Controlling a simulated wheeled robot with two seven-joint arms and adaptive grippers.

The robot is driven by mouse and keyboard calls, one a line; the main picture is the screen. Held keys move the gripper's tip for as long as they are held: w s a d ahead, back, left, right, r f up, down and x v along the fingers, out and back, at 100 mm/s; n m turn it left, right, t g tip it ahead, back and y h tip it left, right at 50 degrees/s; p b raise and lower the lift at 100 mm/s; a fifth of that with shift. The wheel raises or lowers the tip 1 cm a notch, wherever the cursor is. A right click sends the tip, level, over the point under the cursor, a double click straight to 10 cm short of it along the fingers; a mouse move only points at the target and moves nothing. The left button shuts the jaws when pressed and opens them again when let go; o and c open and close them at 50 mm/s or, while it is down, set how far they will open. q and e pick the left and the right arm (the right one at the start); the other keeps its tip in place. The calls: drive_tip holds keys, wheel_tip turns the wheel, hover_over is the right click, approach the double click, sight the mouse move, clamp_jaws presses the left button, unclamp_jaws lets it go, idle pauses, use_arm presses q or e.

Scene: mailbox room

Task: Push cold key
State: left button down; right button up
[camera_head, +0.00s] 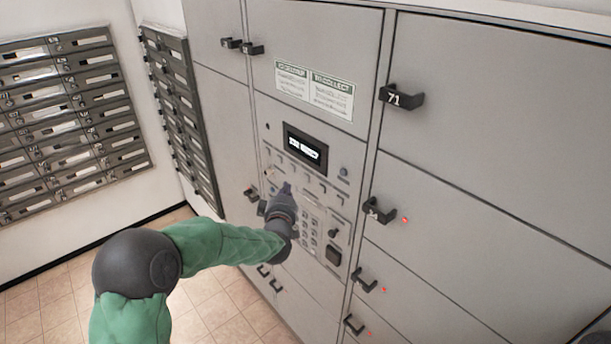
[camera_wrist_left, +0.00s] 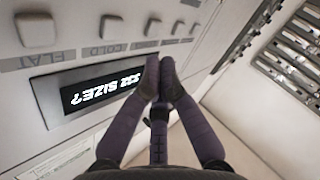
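The cold key (camera_wrist_left: 110,27) is a pale rounded square button on the locker panel, with a "COLD" label beside it in the upside-down left wrist view. My left gripper (camera_wrist_left: 160,65) has its dark fingertips together, with nothing between them. The tips appear to the right of the cold key, near the label strip and the end of the display. A gap to the panel cannot be judged. In the head view my left gripper (camera_head: 286,190) is in front of the panel, below the display, hiding part of the key rows. My right gripper is not in view.
The lit display (camera_head: 305,149) shows text ending in "SIZE?" in the wrist view. A flat key (camera_wrist_left: 36,29) is beside the cold key. A number keypad (camera_head: 310,228) lies lower on the panel. Locker handles (camera_head: 402,97) stick out nearby. Mailboxes (camera_head: 60,115) line the left wall.

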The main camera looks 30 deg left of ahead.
sight(307, 178)
use_arm(q)
drive_tip(key=shift+w+d, duration=0.25)
drive_tip(key=shift+w, duration=0.4)
drive_tip(key=shift+w+d, duration=0.3)
drive_tip(key=shift+w, duration=0.4)
drive_tip(key=shift+w+d, duration=0.25)
drive_tip(key=shift+w, duration=0.4)
drive_tip(key=shift+w, duration=0.1)
drive_tip(key=shift+w+d+f+b, duration=0.1)
drive_tip(key=shift+w+d+b, duration=0.15)
drive_tip(key=shift+b, duration=0.15)
drive_tip(key=shift+w+d, duration=0.1)
drive_tip(key=shift+w, duration=0.25)
idle(0.6)
drive_tip(key=shift+s, duration=0.1)
drive_tip(key=shift+s+a+b, duration=0.3)
drive_tip(key=shift+s+b, duration=0.3)
drive_tip(key=shift+b, duration=0.05)
